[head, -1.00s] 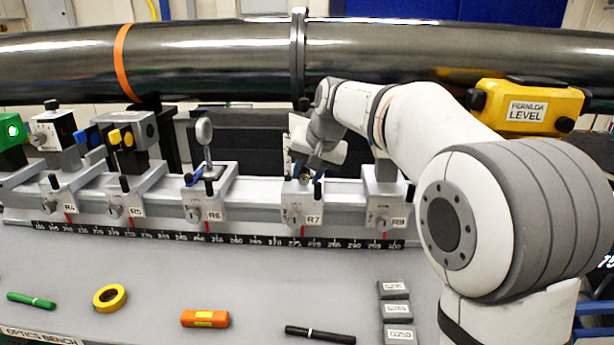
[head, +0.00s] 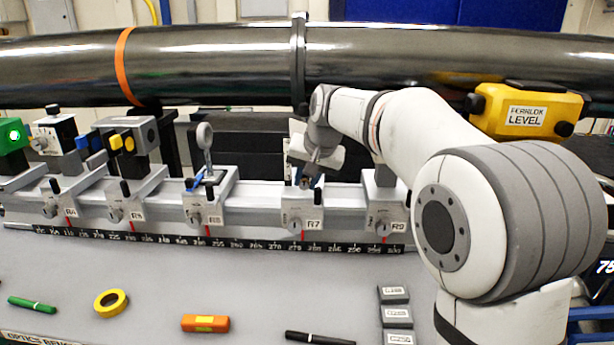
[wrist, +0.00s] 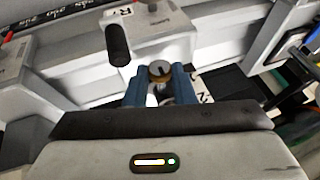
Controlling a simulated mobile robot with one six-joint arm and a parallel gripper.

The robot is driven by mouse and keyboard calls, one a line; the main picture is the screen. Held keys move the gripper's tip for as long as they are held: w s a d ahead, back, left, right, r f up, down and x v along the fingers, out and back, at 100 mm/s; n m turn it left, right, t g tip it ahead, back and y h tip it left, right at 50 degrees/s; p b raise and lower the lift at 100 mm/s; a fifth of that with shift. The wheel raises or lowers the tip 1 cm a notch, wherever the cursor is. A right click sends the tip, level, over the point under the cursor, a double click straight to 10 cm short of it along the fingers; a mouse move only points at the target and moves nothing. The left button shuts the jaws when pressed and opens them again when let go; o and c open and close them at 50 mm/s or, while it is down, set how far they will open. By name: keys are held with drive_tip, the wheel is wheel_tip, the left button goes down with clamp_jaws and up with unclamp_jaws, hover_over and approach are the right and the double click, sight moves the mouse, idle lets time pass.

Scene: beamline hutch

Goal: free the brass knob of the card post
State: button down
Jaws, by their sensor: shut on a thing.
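My gripper (head: 309,183) is at the R7 carrier (head: 296,212) on the rail. In the wrist view my gripper's blue fingertips (wrist: 160,84) are closed about a round brass knob (wrist: 160,70) with a dark slot across its face. The knob sits beside the white carrier block, close to a black lever (wrist: 117,44). In the head view the knob is hidden by my gripper. I cannot make out a card or its post clearly in either view.
Neighbouring carriers R6 (head: 206,213) and R9 (head: 384,219) stand on either side. A mirror mount (head: 205,136) rises from R6. The dark beam pipe (head: 220,62) runs behind and above. The yellow level (head: 527,110) is at the right. The bench front holds an orange block (head: 205,323) and several small items.

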drive_tip(key=h+p, duration=0.1)
drive_tip(key=p, duration=0.1)
drive_tip(key=h+p, duration=0.1)
drive_tip(key=p, duration=0.1)
drive_tip(key=shift+a+r+n, duration=0.3)
drive_tip(key=shift+a+r, duration=0.05)
drive_tip(key=shift+a+f+n+h+p, duration=0.2)
drive_tip(key=shift+h+p, duration=0.5)
drive_tip(key=shift+h, duration=0.4)
drive_tip(key=shift+a+f+n+h+p, duration=0.1)
drive_tip(key=shift+a+n+h+p, duration=0.1)
drive_tip(key=shift+h+p, duration=0.7)
drive_tip(key=shift+h, duration=0.4)
drive_tip(key=c, duration=1.5)
unclamp_jaws()
drive_tip(key=v, duration=0.7)
drive_tip(key=shift+s+r, duration=0.15)
drive_tip(key=shift+r, duration=0.15)
drive_tip(key=shift+a, duration=0.1)
